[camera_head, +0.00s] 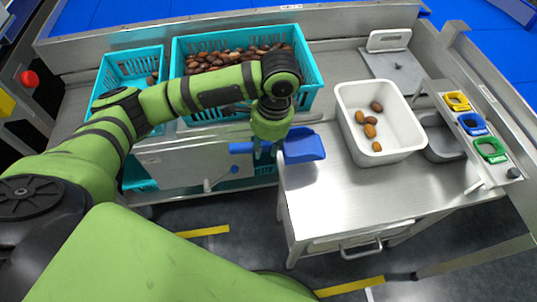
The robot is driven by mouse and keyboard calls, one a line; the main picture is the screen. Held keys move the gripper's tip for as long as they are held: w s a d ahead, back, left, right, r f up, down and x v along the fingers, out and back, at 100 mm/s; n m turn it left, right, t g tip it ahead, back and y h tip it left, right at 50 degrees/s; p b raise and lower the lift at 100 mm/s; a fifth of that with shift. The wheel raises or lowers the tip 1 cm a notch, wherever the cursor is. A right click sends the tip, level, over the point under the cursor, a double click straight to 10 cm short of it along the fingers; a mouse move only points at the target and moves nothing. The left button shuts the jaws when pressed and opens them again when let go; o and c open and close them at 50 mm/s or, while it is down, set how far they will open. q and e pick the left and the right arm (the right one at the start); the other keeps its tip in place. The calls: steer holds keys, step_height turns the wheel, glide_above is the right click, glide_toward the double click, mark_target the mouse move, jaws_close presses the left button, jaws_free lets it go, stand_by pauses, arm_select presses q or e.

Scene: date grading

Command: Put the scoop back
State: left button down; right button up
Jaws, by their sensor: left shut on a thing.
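A blue scoop (303,146) shows near the left edge of the steel table, its handle reaching left under my left gripper. My left gripper (264,150) points down and is shut on the scoop's handle. The scoop's pan looks empty. I cannot tell whether the scoop touches the table edge. My arm hides part of the large teal crate behind it. My right gripper is not in view.
A large teal crate (316,75) holds many brown dates; a smaller teal crate (107,72) stands left of it. A white tub (402,152) with several dates stands on the steel table (340,195). Yellow, blue and green rings (490,150) sit at the right.

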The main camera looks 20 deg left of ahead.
arm_select(q)
step_height(320, 180, down, 3)
steer(key=shift+d+r, duration=0.1)
steer(key=shift+d, duration=0.05)
step_height(320, 180, down, 4)
steer(key=shift+f, duration=0.25)
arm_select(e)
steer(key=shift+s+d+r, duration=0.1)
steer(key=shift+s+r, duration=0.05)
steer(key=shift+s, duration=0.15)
arm_select(q)
steer(key=shift+f, duration=0.1)
steer(key=c, duration=0.9)
jaws_free()
steer(key=shift+c, duration=0.2)
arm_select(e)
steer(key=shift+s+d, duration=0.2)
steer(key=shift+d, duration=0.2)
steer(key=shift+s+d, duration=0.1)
